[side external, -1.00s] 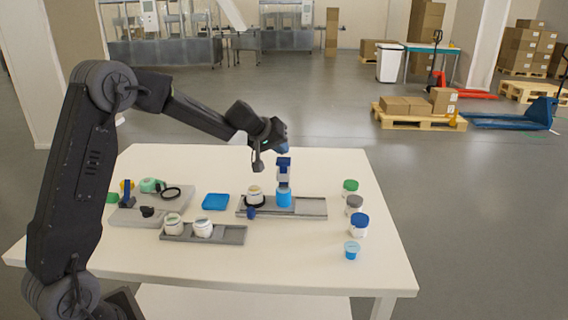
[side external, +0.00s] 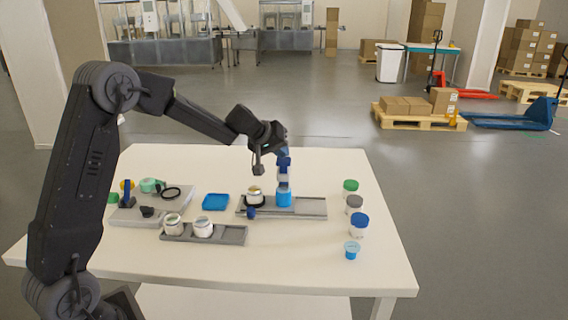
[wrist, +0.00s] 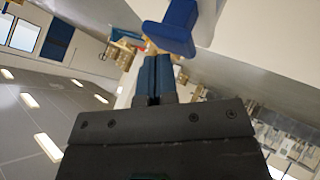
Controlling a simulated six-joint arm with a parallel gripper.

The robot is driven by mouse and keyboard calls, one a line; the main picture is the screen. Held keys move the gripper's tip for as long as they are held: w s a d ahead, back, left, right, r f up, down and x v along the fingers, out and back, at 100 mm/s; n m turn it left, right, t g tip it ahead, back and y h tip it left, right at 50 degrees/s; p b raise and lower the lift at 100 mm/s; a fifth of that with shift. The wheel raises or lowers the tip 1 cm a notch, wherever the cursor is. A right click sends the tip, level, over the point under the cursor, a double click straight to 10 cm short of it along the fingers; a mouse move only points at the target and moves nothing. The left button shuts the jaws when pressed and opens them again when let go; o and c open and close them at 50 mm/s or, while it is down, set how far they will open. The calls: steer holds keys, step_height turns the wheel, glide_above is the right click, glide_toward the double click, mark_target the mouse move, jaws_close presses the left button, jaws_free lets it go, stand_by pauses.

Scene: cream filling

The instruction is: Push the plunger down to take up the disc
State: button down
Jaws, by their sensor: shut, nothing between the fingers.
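The plunger (side external: 284,162) has a dark blue top and stands upright, with a pale section below it, over a bright blue cylinder (side external: 284,198) on the grey tray. In the wrist view a blue plunger part (wrist: 176,32) shows just beyond my fingertips. My gripper (side external: 284,153) is shut and empty, pointing down, with its blue fingertips at the plunger's top. The shut fingers also show in the wrist view (wrist: 154,72). I cannot tell whether they touch the plunger. I cannot make out the disc.
The grey tray (side external: 312,207) also holds a white jar (side external: 254,196) left of the cylinder. Several capped jars (side external: 354,204) stand along the right. A front tray (side external: 236,238) holds two jars. A blue square (side external: 215,202) lies left. The table's front right is mostly clear.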

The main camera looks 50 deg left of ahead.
steer(key=shift+f, duration=0.75)
stand_by(0.5)
steer(key=shift+r, duration=1.4)
step_height(320, 180, up, 6)
stand_by(0.6)
